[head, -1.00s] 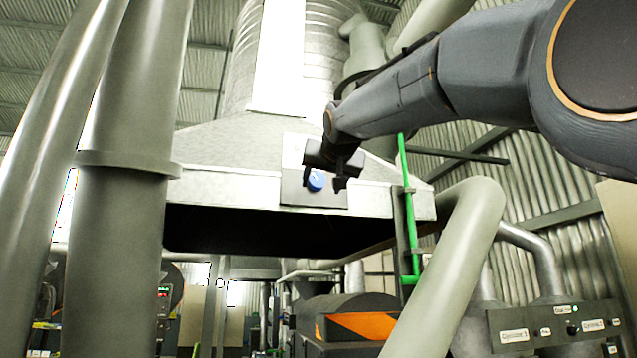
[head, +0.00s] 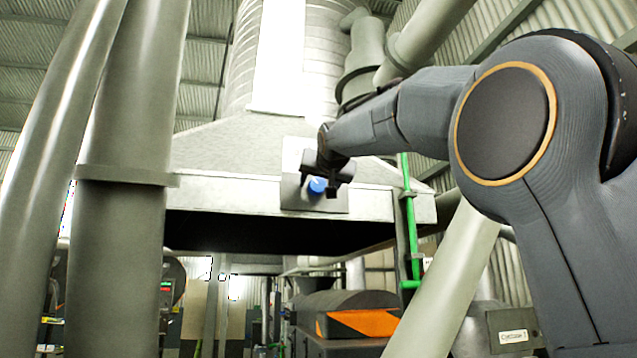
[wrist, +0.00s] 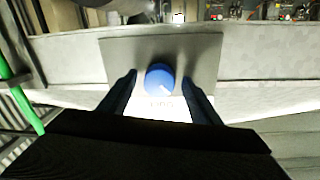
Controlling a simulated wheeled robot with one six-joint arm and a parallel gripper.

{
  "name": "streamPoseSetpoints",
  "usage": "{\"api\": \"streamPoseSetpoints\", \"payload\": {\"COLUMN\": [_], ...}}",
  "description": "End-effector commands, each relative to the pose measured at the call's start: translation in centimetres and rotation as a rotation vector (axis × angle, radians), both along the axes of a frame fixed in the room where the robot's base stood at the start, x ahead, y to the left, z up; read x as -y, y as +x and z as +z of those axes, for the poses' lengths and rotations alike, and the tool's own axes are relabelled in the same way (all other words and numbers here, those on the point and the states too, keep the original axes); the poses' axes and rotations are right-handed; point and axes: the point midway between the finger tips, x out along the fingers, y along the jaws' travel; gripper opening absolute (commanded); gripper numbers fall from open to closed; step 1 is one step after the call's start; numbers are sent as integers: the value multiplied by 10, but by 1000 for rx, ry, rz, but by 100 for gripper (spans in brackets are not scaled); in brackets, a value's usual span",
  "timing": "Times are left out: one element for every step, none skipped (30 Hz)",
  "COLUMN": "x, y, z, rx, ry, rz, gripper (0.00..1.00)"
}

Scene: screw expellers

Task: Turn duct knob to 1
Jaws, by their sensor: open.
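The duct knob (head: 317,185) is a round blue knob on a flat grey plate (head: 336,204) on the front of the metal duct hood. In the wrist view the knob (wrist: 160,79) has a white pointer mark toward its lower right. Faint lettering below it is too small to read surely. My gripper (head: 326,186) is at the plate. In the wrist view its fingers (wrist: 159,80) are open, one on each side of the knob, with a visible gap on both sides. How deep the fingertips reach is hard to tell.
A green pipe (head: 408,220) runs down right of the hood (head: 230,195). Large grey pipes (head: 120,240) stand at the left. A machine with an orange stripe (head: 360,324) is below. A labelled panel (head: 515,332) is at the lower right.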

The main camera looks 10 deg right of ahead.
Motion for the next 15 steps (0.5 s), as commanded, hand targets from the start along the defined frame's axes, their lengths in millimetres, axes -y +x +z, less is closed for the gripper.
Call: {"api": "streamPoseSetpoints", "payload": {"x": [0,0,0,0,0,0,0,0,0,0,0,0,0,0,0], "y": [0,0,0,0,0,0,0,0,0,0,0,0,0,0,0], "z": [0,0,0,0,0,0,0,0,0,0,0,0,0,0,0], "rx": [0,0,0,0,0,0,0,0,0,0,0,0,0,0,1], "ry": [0,0,0,0,0,0,0,0,0,0,0,1,2,4,10], "rz": [0,0,0,0,0,0,0,0,0,0,0,0,0,0,0], "gripper": [58,58,54,49,44,37,32,27,20,17,17,17,17,17,17]}}
